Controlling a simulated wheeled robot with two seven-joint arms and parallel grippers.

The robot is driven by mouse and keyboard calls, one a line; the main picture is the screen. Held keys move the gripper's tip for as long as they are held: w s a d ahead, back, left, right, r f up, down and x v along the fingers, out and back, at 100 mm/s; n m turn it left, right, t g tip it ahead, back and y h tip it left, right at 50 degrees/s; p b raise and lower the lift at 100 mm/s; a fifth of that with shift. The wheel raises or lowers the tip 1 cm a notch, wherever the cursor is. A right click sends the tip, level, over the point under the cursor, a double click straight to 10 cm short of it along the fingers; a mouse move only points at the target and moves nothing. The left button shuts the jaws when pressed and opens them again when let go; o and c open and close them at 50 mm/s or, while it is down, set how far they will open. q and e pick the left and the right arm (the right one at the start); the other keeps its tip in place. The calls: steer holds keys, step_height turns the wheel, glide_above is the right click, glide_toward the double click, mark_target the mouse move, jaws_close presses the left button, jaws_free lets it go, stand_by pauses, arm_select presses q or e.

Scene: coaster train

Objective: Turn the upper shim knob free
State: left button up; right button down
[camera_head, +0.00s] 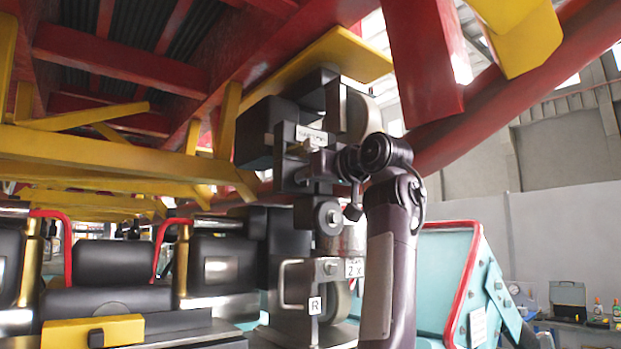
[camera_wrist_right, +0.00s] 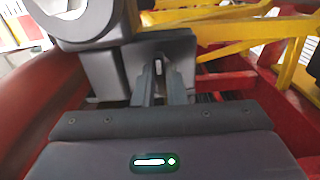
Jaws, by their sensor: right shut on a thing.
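My right gripper (camera_head: 303,172) reaches in from the right at the upper part of a dark wheel assembly (camera_head: 262,135) under the red and yellow track. In the right wrist view my gripper's two fingers (camera_wrist_right: 163,88) are close together, with a small pale part (camera_wrist_right: 158,68) at their tips, against a dark block (camera_wrist_right: 185,55). The fingers are shut on this part, which I take to be the upper shim knob. Most of it is hidden by the fingers. A small metal piece (camera_head: 303,147) shows just above the gripper, below a white label (camera_head: 311,134). My left gripper is not in view.
A pale upper wheel (camera_head: 358,112) and a lower wheel (camera_head: 340,300) sit close to my right arm. Red tube rail (camera_head: 470,118) and yellow beams (camera_head: 110,150) crowd overhead. Black train seats (camera_head: 225,262) stand at left, a teal panel with red edge (camera_head: 440,275) at right.

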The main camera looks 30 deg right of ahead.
steer(key=shift+r+n, duration=0.1)
steer(key=shift+n, duration=0.2)
steer(key=c, duration=1.5)
jaws_free()
steer(key=shift+w, duration=0.1)
steer(key=s+b, duration=0.1)
steer(key=s, duration=0.1)
steer(key=s+b, duration=0.2)
steer(key=s, duration=0.1)
steer(key=s+b, duration=0.1)
steer(key=s, duration=0.1)
steer(key=shift+s+d+b, duration=0.3)
steer(key=shift+s+b, duration=0.05)
steer(key=shift+s, duration=0.05)
